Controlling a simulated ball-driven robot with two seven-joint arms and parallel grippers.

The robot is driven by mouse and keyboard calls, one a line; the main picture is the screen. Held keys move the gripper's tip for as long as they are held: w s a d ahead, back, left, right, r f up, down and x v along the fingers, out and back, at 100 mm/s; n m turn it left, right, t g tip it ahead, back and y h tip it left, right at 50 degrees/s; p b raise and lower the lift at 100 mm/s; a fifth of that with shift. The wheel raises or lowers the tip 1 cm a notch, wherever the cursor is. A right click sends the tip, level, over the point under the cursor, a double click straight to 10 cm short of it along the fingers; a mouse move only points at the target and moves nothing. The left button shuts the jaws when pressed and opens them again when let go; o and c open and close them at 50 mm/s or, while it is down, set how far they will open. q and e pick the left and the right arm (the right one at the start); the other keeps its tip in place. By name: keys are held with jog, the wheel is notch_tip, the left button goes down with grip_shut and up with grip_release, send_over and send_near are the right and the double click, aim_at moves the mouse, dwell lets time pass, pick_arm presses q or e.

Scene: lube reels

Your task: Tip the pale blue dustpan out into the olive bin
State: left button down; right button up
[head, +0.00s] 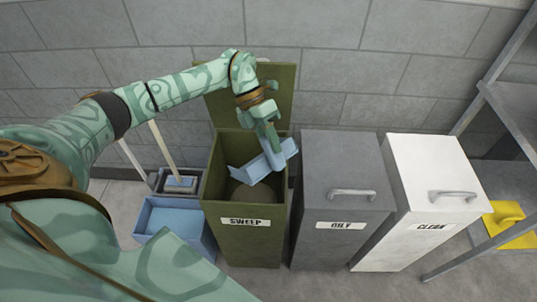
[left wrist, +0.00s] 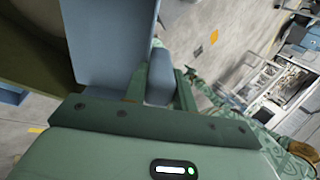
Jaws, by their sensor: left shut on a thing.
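The pale blue dustpan (head: 250,172) is over the mouth of the olive bin (head: 243,245), which carries a SWEEP label. The bin's lid stands open at the back against the wall. My left gripper (head: 271,145) is shut on the dustpan's handle and holds the pan tilted in the opening. In the left wrist view the pan (left wrist: 108,45) rises in front of the gripper (left wrist: 160,90), with its handle between the fingers. A brownish-grey mass shows inside the bin below the pan; I cannot tell whether the pan holds anything. My right gripper is not in view.
A grey OILY bin (head: 340,250) and a white CLEAN bin (head: 425,190), both closed, stand to the right. A blue bucket (head: 155,222) stands left of the olive bin. Metal shelving (head: 505,105) and a yellow item (head: 505,222) are at the far right.

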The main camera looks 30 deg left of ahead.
pick_arm(q)
notch_tip(320, 180, up, 8)
jog(key=y+p, duration=0.3)
jog(key=p, duration=0.3)
jog(key=t+y+p, duration=0.1)
jog(key=y+p, duration=0.2)
jog(key=p, duration=0.4)
jog(key=shift+r+t, duration=0.15)
jog(key=shift+t, duration=0.15)
jog(key=shift+y, duration=0.3)
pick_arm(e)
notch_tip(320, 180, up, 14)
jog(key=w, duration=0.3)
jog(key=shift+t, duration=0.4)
pick_arm(q)
jog(key=shift+f, duration=0.2)
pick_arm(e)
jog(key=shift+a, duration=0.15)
